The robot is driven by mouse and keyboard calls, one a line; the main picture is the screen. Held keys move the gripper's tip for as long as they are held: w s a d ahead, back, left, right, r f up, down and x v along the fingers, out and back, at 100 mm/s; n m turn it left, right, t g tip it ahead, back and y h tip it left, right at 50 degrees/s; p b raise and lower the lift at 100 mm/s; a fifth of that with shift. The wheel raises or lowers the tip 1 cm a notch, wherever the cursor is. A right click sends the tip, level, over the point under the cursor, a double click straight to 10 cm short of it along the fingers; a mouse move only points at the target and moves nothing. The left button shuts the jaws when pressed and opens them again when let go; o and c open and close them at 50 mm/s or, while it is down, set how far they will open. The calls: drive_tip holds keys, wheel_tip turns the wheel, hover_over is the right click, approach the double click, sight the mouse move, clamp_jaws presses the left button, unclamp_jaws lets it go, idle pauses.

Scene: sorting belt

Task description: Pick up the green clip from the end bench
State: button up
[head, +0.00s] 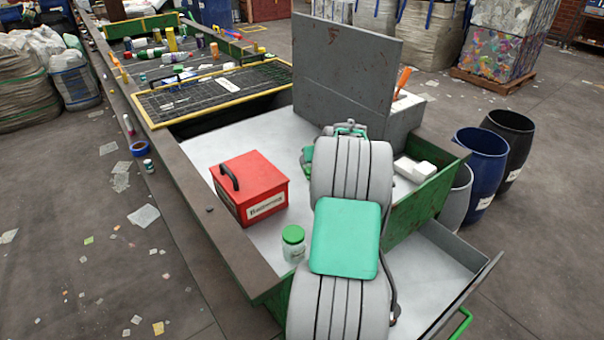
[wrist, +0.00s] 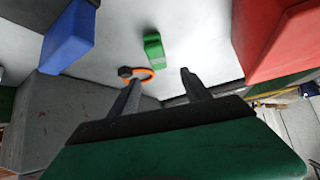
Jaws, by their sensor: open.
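A small green piece (wrist: 153,50) with a pale patch lies on the white bench top in the wrist view; I take it for the green clip, though its shape is not clear. My gripper (wrist: 160,78) is open, its two fingers apart with nothing between them. The green piece lies beyond the fingertips, between their lines and apart from them. In the head view my arm covers that part of the end bench (head: 215,148), and I cannot see the clip or the fingers there.
An orange ring with a dark knob (wrist: 140,73) lies by the left fingertip. A blue block (wrist: 68,38) is left, a red box (head: 250,187) right in the wrist view. A green-lidded jar (head: 293,243) stands near my arm. A grey upright panel (head: 345,70) and an open drawer (head: 425,270) flank the bench.

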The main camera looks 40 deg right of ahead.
sight(308, 165)
drive_tip(key=f, duration=0.1)
drive_tip(key=w+f+b, duration=0.1)
drive_tip(key=shift+f, duration=0.3)
drive_tip(key=x, duration=0.2)
drive_tip(key=p+x, duration=0.1)
drive_tip(key=x, duration=0.4)
drive_tip(key=shift+d+f+p, duration=0.2)
drive_tip(key=shift+d+p, duration=0.2)
drive_tip(key=shift+d, duration=0.1)
clamp_jaws()
